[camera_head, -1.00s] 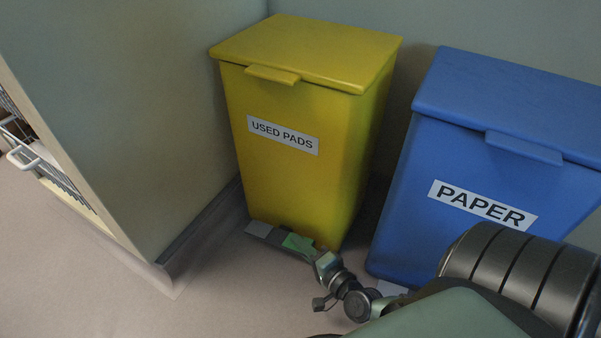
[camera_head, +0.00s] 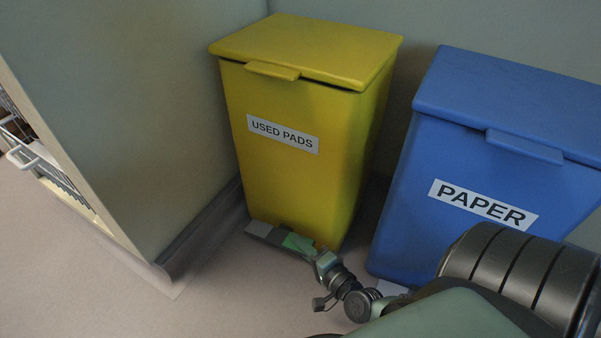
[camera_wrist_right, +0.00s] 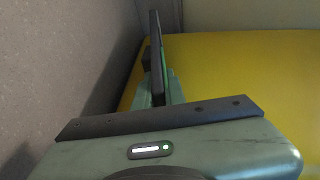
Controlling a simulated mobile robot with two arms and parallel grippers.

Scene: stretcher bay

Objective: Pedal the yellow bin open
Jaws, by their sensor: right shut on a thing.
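The yellow bin (camera_head: 285,185), labelled USED PADS, stands in the corner. Its lid (camera_head: 310,48) is slightly raised, with a narrow dark gap under its front edge. A grey pedal (camera_head: 258,229) shows at the bin's foot. My right gripper (camera_head: 283,238) is low at the pedal, its dark fingers shut, apparently on the pedal; the exact contact is hidden. A bright green strip shows beside the fingers. In the right wrist view the fingers (camera_wrist_right: 157,60) are together, in front of the yellow bin (camera_wrist_right: 240,75). My left gripper is not in view.
A blue bin (camera_head: 500,180) labelled PAPER stands close on the right, behind my right arm. A wall panel (camera_head: 150,130) borders the yellow bin on the left, with a wire basket (camera_head: 40,160) beyond it. The floor (camera_head: 70,270) at front left is clear.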

